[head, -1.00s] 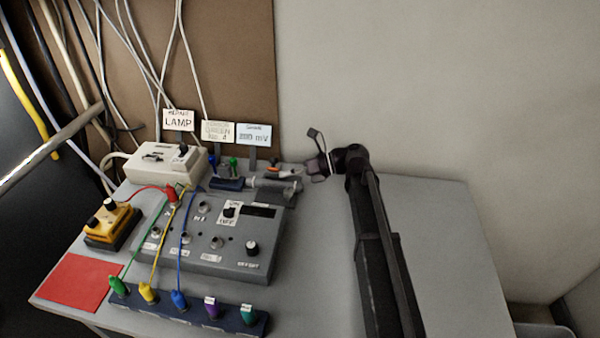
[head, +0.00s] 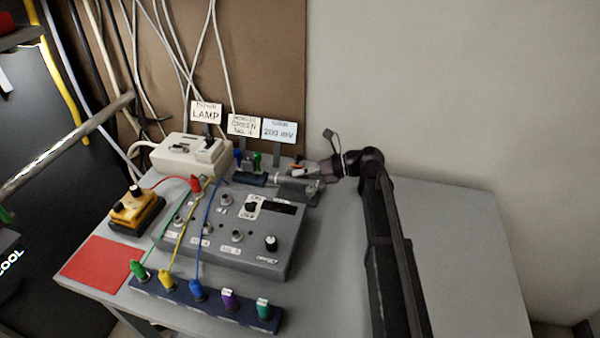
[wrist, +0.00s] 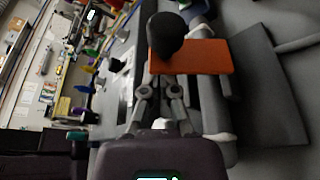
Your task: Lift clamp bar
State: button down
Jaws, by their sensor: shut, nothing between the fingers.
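In the wrist view an orange bar (wrist: 205,57) with a round black knob (wrist: 165,35) lies just beyond my fingers; I take it to be the clamp bar. It sits over a grey cylindrical fixture (wrist: 214,112).
The grey control box (head: 232,232) with cables stands left of my arm. A blue socket strip (head: 210,303), a yellow device (head: 135,208), a white lamp box (head: 190,152) and a red mat (head: 95,270) are further left. The table's right side (head: 460,240) is clear.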

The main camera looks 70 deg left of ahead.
jog(key=shift+r, duration=0.15)
jog(key=shift+w+a+r+p, duration=0.45)
jog(key=shift+a+r+p, duration=0.3)
jog(key=shift+a+p, duration=0.1)
jog(key=shift+w+a+r+p, duration=0.2)
jog(key=shift+w+a, duration=0.15)
jog(key=shift+a, duration=0.2)
jog(key=shift+w+a+r+p, duration=0.2)
jog(key=shift+w+a, duration=0.15)
jog(key=shift+a, duration=0.2)
jog(key=shift+w+a, duration=0.1)
jog(key=shift+s+d+f, duration=0.15)
jog(key=shift+s+d, duration=0.25)
jog(key=shift+d, duration=0.3)
jog(key=shift+s+d+f+b, duration=0.35)
jog(key=shift+d+f+b, duration=0.05)
jog(key=shift+d+b, duration=0.15)
jog(key=shift+s+d+f+b, duration=0.3)
jog(key=shift+d+f+b, duration=0.1)
jog(key=shift+d+b, duration=0.1)
jog(key=shift+s+d+f+b, duration=0.25)
jog(key=shift+d+f+b, duration=0.15)
jog(key=shift+f+b, duration=0.15)
jog(key=shift+r+p+v, duration=0.2)
jog(key=shift+p+v, duration=1.2)
jog(key=shift+v, duration=3.65)
